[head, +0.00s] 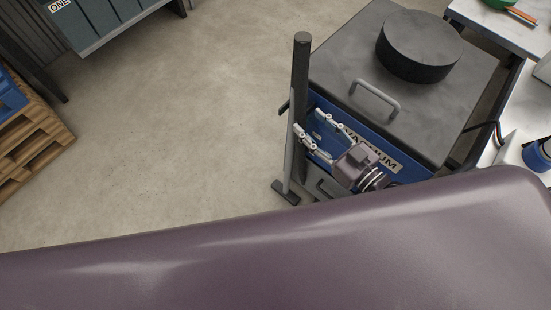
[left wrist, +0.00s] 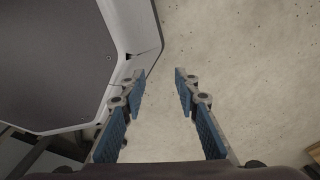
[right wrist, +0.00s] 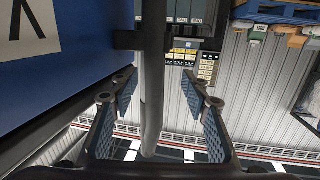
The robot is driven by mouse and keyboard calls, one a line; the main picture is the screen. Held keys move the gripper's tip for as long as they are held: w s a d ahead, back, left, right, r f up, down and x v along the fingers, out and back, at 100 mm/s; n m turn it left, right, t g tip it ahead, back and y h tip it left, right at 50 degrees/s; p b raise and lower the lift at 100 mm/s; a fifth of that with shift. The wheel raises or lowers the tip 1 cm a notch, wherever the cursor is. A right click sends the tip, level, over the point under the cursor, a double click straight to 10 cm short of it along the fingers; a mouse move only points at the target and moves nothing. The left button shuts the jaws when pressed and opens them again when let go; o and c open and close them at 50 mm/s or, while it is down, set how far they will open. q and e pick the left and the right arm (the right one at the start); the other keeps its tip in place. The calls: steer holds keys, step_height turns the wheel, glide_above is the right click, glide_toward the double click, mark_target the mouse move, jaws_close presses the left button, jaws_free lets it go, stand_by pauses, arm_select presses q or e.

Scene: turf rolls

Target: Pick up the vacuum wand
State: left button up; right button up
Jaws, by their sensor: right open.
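The vacuum wand (head: 290,150) stands upright beside the blue vacuum unit (head: 327,135), with a dark upper grip and a flat dark foot on the floor.
The vacuum's grey lid carries a handle (head: 375,98) and a round black cap (head: 418,48). A white table (head: 505,25) stands at the right. A wooden pallet (head: 35,140) lies at the left and a grey bin (head: 100,25) at the top left. Open floor (head: 180,130) lies between.

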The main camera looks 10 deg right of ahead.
mark_target(301, 95)
steer(key=w+r, duration=0.2)
steer(key=r, duration=0.1)
steer(key=shift+r+t, duration=0.15)
steer(key=shift+t, duration=0.25)
steer(key=x, duration=0.3)
steer(key=p+x, duration=0.1)
steer(key=x, duration=0.1)
steer(key=shift+w+d+r, duration=0.1)
steer(key=shift+w+d, duration=0.1)
steer(key=shift+w, duration=0.1)
steer(key=shift+w+a, duration=0.35)
steer(key=shift+w, duration=0.25)
arm_select(q)
steer(key=shift+s+a+r, duration=0.35)
steer(key=shift+s+r, duration=0.2)
steer(key=shift+r, duration=0.1)
arm_select(e)
steer(key=c, duration=1.1)
jaws_close()
steer(key=shift+r, duration=0.2)
